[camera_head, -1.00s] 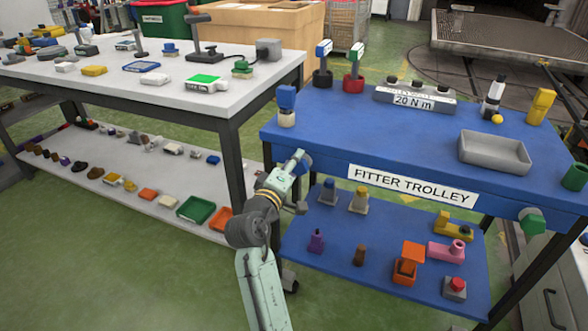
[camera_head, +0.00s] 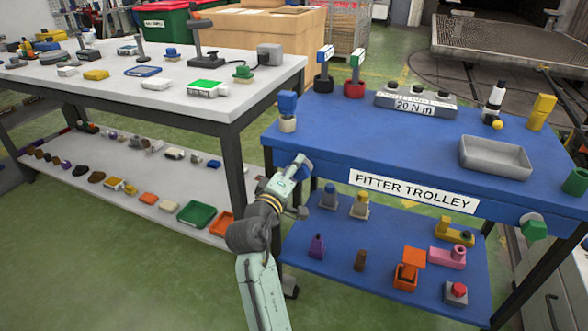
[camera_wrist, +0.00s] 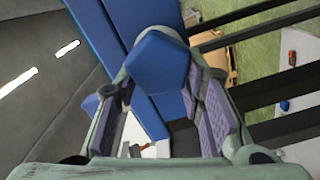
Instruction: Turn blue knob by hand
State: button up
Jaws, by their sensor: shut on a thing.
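The blue knob (camera_wrist: 160,62) shows in the wrist view as a broad, faceted blue piece between my fingers. In the head view, a little of the knob (camera_head: 306,160) shows at the front left of the blue fitter trolley (camera_head: 352,150), mostly hidden by my gripper (camera_head: 299,167). My gripper is shut on the knob, with a padded finger on either side of it. Its mount on the trolley is hidden from the head view.
A green knob (camera_head: 533,227) sticks out at the trolley's front right. The lower shelf (camera_head: 330,260) holds several small items below my gripper. A grey workbench (camera_head: 255,85) stands to the left, with a narrow gap between it and the trolley.

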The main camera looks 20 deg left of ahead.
jog(key=shift+d+f, duration=0.1)
jog(key=shift+d, duration=0.3)
jog(key=o, duration=0.9)
jog(key=shift+d, duration=0.1)
jog(key=o, duration=0.4)
jog(key=shift+a, duration=0.25)
jog(key=s, duration=1.2)
jog(key=shift+a, duration=0.2)
jog(key=shift+c, duration=0.2)
